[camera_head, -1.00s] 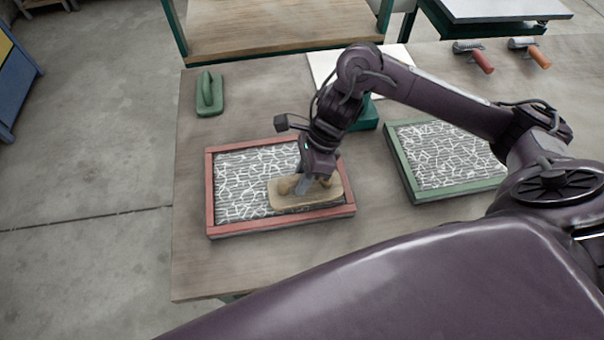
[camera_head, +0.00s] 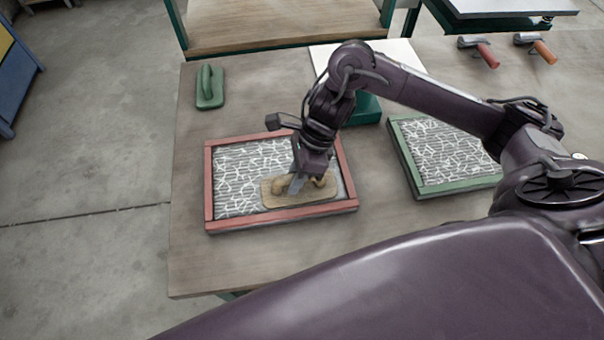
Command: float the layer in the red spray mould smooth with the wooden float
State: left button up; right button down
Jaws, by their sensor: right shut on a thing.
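The red spray mould (camera_head: 209,188) lies on the table, left of the middle of the view. Its layer (camera_head: 240,180) is grey with a net of white fibre strands; fine lines run across its upper part. My right gripper (camera_head: 297,184) is shut on the handle of the wooden float (camera_head: 275,200). The float lies flat over the lower right part of the layer, near the mould's front rim. The gripper and float hide the layer beneath them. My left gripper is not in view.
A green mould (camera_head: 462,187) with a similar layer lies to the right. A green float (camera_head: 210,88) stands at the table's back left. Two rollers (camera_head: 487,55) (camera_head: 545,52) lie at the back right. The table (camera_head: 190,265) is bare in front of the red mould.

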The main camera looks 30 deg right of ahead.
aim_at(278, 177)
jog(key=shift+w+a, duration=0.3)
jog(key=shift+a, duration=0.7)
jog(key=shift+w+a, duration=0.25)
jog(key=shift+a, duration=0.7)
jog(key=shift+w+a+f+b, duration=0.1)
jog(key=shift+w+a+b, duration=0.15)
jog(key=shift+a, duration=0.65)
jog(key=shift+w+a+r+b, duration=0.1)
jog(key=shift+w+a+b, duration=0.2)
jog(key=shift+a, duration=0.65)
jog(key=shift+w+a+f+b, duration=0.1)
jog(key=shift+w+a+b, duration=0.15)
jog(key=shift+a, duration=0.65)
jog(key=shift+s+d+b, duration=0.2)
jog(key=shift+s+d, duration=0.1)
jog(key=shift+d, duration=0.65)
jog(key=shift+s+d+b, duration=0.15)
jog(key=shift+s+d, duration=0.1)
jog(key=shift+d, duration=0.7)
jog(key=shift+s+d+b, duration=0.35)
jog(key=shift+d+b, duration=0.05)
jog(key=shift+d, duration=0.8)
jog(key=shift+s+d+b, duration=0.4)
jog(key=shift+d, duration=0.85)
jog(key=shift+s+d+b, duration=0.35)
jog(key=shift+d+b, duration=0.05)
jog(key=shift+d, duration=0.8)
notch_tip(278, 177, up, 7)
jog(key=p, duration=0.6)
jog(key=shift+w, duration=0.1)
